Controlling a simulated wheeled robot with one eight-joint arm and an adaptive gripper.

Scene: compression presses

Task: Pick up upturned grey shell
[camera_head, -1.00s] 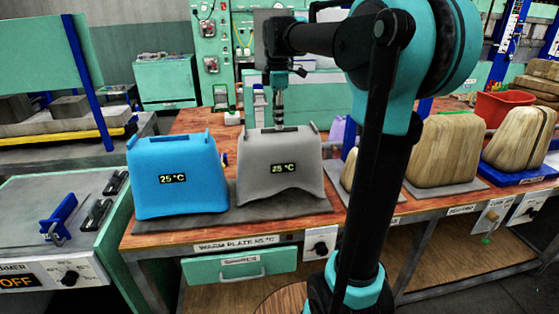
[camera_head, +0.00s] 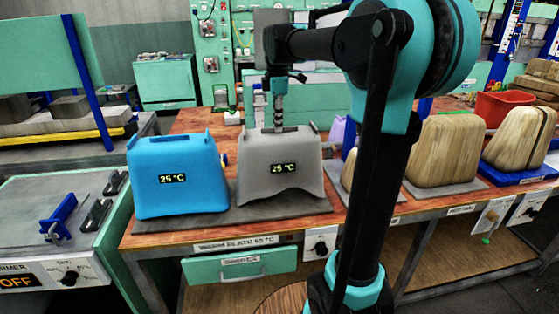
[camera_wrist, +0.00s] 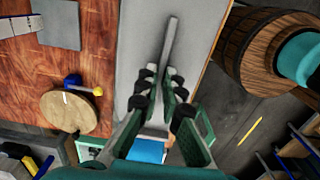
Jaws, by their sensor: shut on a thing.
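The upturned grey shell (camera_head: 268,178) stands on the dark grey mat of the warm plate and shows a 25 °C readout on its front. My gripper (camera_head: 279,128) points straight down at the middle of the shell's top edge. In the wrist view the grey shell (camera_wrist: 142,35) fills the middle as a pale surface with a raised grey strip. My gripper's fingers (camera_wrist: 158,92) are closed on the shell near that strip. The exact contact is partly hidden by the fingers. The shell looks level and still rests on the mat.
A blue shell (camera_head: 178,178) stands close on the left, also reading 25 °C. Wooden formers (camera_head: 445,150) stand to the right, partly behind my arm. A red bin (camera_head: 503,108) is farther back. A barrel-like wooden stool (camera_wrist: 262,50) shows in the wrist view.

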